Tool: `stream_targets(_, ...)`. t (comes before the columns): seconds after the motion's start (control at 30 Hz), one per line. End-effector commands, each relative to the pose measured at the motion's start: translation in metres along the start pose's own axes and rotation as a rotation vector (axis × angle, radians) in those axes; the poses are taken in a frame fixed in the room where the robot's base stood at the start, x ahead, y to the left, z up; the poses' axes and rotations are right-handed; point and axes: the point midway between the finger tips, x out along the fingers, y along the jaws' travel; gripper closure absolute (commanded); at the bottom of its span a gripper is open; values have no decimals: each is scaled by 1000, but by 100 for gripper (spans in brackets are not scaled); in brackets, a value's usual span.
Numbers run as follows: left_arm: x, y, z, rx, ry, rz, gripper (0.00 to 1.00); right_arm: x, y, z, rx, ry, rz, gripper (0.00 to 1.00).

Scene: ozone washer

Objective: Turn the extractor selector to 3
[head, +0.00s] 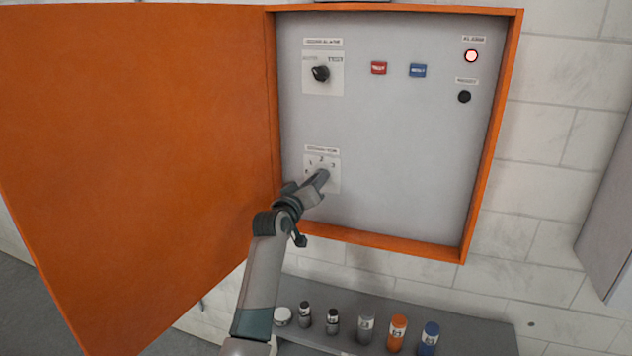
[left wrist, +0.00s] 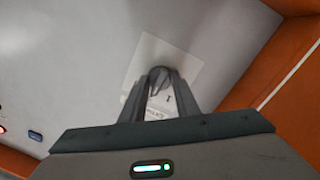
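The extractor selector is a dark round knob on a light square plate (head: 335,184), low on the left of the grey panel. Numbers including 2 and 3 show above the knob in the head view; the gripper hides the knob there and its pointing cannot be told. In the left wrist view the knob (left wrist: 159,76) sits between the fingertips on its plate (left wrist: 182,50). My left gripper (head: 320,178) reaches the plate from below; in the left wrist view its fingers (left wrist: 160,82) appear closed against both sides of the knob. My right gripper is not in view.
The orange cabinet door (head: 130,150) stands open at left. Above are another black selector (head: 320,73), a red button (head: 379,68), a blue button (head: 417,70), a lit red lamp (head: 471,56) and a black button (head: 464,97). A grey shelf (head: 475,325) below holds several small containers.

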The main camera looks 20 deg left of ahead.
Motion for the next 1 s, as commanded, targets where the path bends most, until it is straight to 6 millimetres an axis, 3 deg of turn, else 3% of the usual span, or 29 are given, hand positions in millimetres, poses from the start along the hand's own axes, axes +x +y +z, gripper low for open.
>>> stream_targets(0.47, 0, -1, 0, 62, -4, -2, 94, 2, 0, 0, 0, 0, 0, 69)
stream_targets(1.0, 0, 0, 0, 452, -28, -18, 94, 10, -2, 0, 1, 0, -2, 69)
